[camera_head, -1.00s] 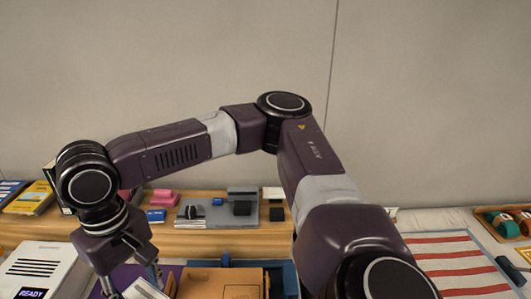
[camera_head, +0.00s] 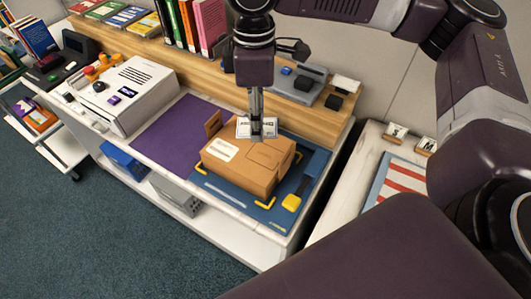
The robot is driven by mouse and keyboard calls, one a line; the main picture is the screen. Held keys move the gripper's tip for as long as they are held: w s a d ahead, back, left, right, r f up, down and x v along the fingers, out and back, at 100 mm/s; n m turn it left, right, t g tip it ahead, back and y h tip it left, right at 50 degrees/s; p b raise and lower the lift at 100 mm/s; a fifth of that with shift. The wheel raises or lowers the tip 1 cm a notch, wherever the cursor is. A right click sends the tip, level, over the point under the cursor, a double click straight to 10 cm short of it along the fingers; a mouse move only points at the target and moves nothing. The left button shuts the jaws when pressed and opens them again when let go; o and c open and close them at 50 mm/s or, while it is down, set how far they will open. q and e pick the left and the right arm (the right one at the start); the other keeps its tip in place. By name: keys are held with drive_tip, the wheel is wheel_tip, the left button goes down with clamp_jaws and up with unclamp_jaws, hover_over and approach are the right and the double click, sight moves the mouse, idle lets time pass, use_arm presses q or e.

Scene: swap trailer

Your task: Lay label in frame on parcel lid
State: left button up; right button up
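The parcel (camera_head: 240,177) is a brown cardboard box in the head view, standing on a blue mat (camera_head: 312,165). Its lid carries a white sticker (camera_head: 220,149) on the left and a thin outlined frame (camera_head: 268,155) on the right. My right gripper (camera_head: 256,128) points down over the lid's far part. Its fingers are closed on a small white label (camera_head: 243,127) with dark print, partly covered by the fingers. I cannot tell whether the label touches the lid. My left gripper is out of view.
A purple mat (camera_head: 172,137) lies left of the parcel, beside a white printer-like machine (camera_head: 135,92). A wooden shelf (camera_head: 320,117) with books and small devices runs behind. A striped sheet (camera_head: 402,182) lies right.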

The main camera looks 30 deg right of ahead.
sight(265, 155)
drive_tip(key=shift+w+n, duration=0.3)
drive_tip(key=shift+n, duration=0.7)
drive_tip(key=n, duration=0.3)
drive_tip(key=shift+w+d+r, duration=0.25)
drive_tip(key=shift+d+r, duration=0.05)
drive_tip(key=n, duration=0.5)
drive_tip(key=shift+w+d+r+n, duration=0.25)
drive_tip(key=shift+w+d+n, duration=0.05)
drive_tip(key=shift+w, duration=0.1)
drive_tip(key=w+d+r+n+b, duration=0.1)
drive_tip(key=w+d+r+n, duration=0.15)
drive_tip(key=n, duration=1.65)
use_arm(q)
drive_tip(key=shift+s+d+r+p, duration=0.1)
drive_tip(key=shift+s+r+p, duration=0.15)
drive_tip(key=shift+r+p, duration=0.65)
use_arm(e)
drive_tip(key=f, duration=2.1)
drive_tip(key=shift+d, duration=0.2)
use_arm(q)
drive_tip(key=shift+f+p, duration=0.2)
drive_tip(key=shift+p, duration=0.15)
use_arm(e)
drive_tip(key=shift+f, duration=0.15)
drive_tip(key=o, duration=1.1)
